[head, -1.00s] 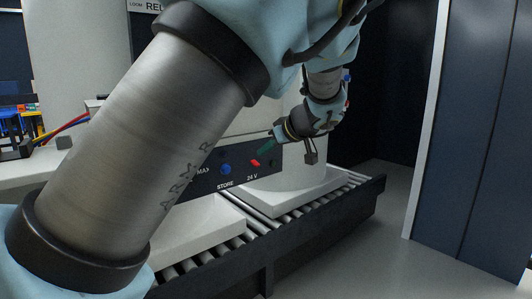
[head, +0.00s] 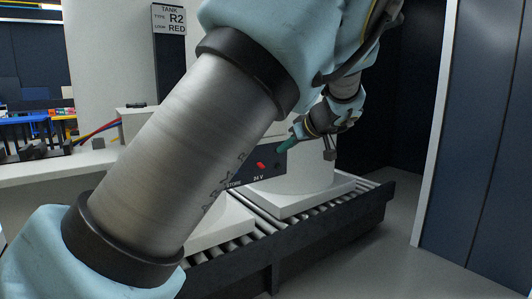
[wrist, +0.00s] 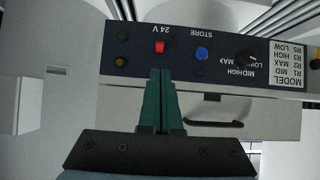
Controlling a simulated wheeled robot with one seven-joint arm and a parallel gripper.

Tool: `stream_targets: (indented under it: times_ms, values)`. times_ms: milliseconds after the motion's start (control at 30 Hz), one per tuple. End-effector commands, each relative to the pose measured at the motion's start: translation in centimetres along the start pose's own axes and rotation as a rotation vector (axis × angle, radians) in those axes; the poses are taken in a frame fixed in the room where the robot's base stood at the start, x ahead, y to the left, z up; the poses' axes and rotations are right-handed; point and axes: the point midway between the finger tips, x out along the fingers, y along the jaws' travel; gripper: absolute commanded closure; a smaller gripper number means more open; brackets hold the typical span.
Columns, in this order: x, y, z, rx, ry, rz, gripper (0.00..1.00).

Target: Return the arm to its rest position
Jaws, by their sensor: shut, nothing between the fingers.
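My gripper (head: 288,146) has green fingers and hangs at the end of my bent arm, beside the dark control panel (head: 268,178). In the wrist view the fingers (wrist: 161,72) are shut together and empty. Their tips point toward the lower edge of the panel (wrist: 180,70), which appears upside down there. A red switch (wrist: 159,47) marked 24 V lies just beyond the tips, with a blue button (wrist: 201,53) marked STORE to its right. I cannot tell the exact gap to the panel. My arm covers much of the middle of the head view.
A roller conveyor (head: 279,226) runs below the panel and carries white bases. A bench with coloured items (head: 40,125) is at left. Grey floor (head: 390,265) is open at right.

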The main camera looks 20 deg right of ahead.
Motion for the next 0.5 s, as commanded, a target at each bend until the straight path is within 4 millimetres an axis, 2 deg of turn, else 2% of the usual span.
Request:
stream_targets:
  times_ms: [167,267,367,500]
  values:
    - [0.2,-0.2,-0.1,0.001,-0.004,-0.003,1.00]
    - [1.5,-1.9,-0.3,0.013,-0.041,-0.027,1.00]
    - [4.2,-5.5,-0.5,0.044,-0.127,-0.071,1.00]
    - [8.0,-12.8,-0.1,0.100,-0.302,-0.119,1.00]
